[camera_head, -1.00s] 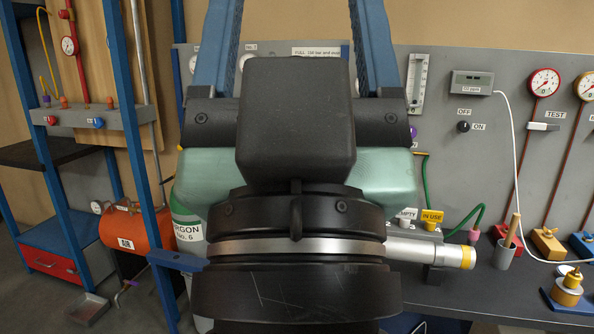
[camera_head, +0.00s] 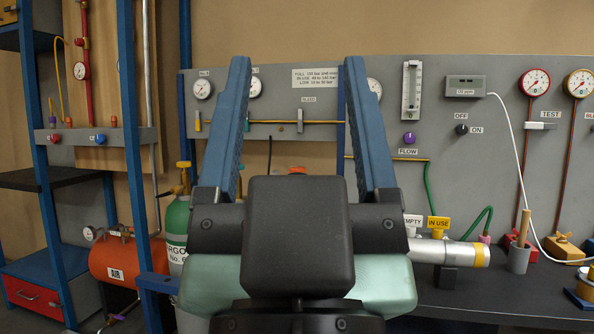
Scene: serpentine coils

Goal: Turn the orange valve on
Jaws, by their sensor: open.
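My gripper (camera_head: 298,66) is open and empty, its two blue fingers pointing up and apart in front of the grey wall panel. Small orange knobs stand on the left ledge, one near its left part (camera_head: 68,122) and one near its right end (camera_head: 113,121). A red knob (camera_head: 54,138) and a blue knob (camera_head: 100,138) are on the ledge's front. I cannot tell which of these is the orange valve. My gripper touches none of them.
The panel (camera_head: 325,150) carries gauges, a purple flow knob (camera_head: 409,138) and a black off/on knob (camera_head: 461,130). A green argon cylinder (camera_head: 177,222) and orange air tank (camera_head: 125,261) stand left. A blue frame post (camera_head: 130,110) rises there. The dark bench (camera_head: 470,299) is at right.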

